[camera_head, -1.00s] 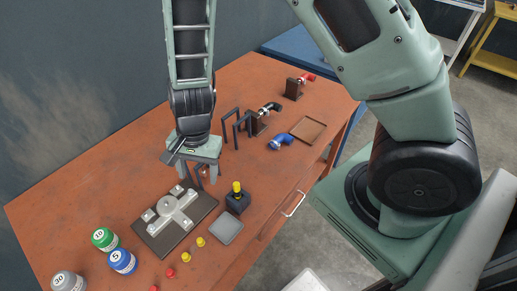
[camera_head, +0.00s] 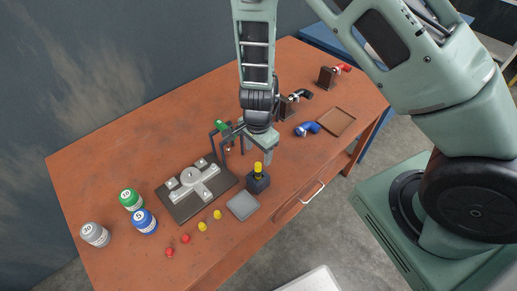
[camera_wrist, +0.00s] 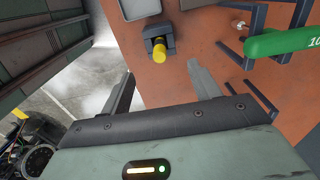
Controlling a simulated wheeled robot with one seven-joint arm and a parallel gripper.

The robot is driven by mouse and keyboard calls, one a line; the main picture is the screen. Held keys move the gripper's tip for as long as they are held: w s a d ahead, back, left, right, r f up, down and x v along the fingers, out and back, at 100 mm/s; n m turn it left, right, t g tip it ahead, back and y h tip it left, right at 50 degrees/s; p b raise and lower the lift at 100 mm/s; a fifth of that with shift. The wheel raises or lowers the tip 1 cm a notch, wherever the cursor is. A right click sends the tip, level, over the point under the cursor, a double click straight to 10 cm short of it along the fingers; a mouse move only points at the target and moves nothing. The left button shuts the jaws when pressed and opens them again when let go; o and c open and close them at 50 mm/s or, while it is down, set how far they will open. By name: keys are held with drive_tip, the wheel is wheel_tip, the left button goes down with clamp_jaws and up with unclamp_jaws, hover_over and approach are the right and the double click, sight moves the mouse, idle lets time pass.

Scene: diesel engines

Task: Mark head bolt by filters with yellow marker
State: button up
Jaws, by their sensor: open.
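The yellow marker (camera_head: 258,167) stands upright in a black holder (camera_head: 258,184) on the table; it also shows in the wrist view (camera_wrist: 160,52). My gripper (camera_head: 256,154) is open and empty, just behind and above the marker. In the wrist view its fingers (camera_wrist: 160,72) are spread, with the marker beyond and between them, apart from both. A grey metal part (camera_head: 193,183) with a round centre and several arms lies on a dark plate (camera_head: 216,202), left of the marker. I cannot make out single head bolts or tell which things are the filters.
Numbered grey (camera_head: 95,235), blue (camera_head: 144,221) and green (camera_head: 131,199) canisters stand at left. Small yellow and red pieces and a grey tray (camera_head: 243,206) lie in front. A dark frame (camera_head: 216,143) with a green item (camera_head: 221,126) is close to my gripper. Brown tray (camera_head: 336,122) at right.

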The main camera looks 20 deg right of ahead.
sight(258, 164)
drive_tip(key=shift+f+b, duration=2.75)
drive_tip(key=shift+f, duration=0.85)
drive_tip(key=shift+c, duration=0.3)
clamp_jaws()
wheel_tip(258, 164, up, 9)
drive_tip(key=p, duration=0.8)
drive_tip(key=shift+r+p, duration=0.1)
drive_tip(key=shift+p, duration=0.3)
